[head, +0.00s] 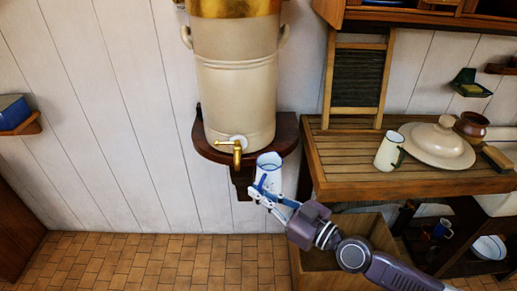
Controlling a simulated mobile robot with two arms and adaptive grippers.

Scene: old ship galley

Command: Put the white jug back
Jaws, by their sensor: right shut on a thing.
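The white jug (269,165), a pale cylinder with a blue rim, is in my right gripper (265,194). The fingers are shut on its lower part and hide some of it. It is held up in the air, roughly upright, just below and to the right of the brass tap (237,149) of a large cream urn (238,95). Whether the jug holds anything is not clear. My left gripper is not in view.
The urn stands on a dark wall shelf (213,154). To the right, a slatted wooden counter (345,165) holds a cream mug (387,150), a large lidded dish (438,143), a brown pot (471,126) and a washboard (358,78). An open wooden bin (377,228) stands below.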

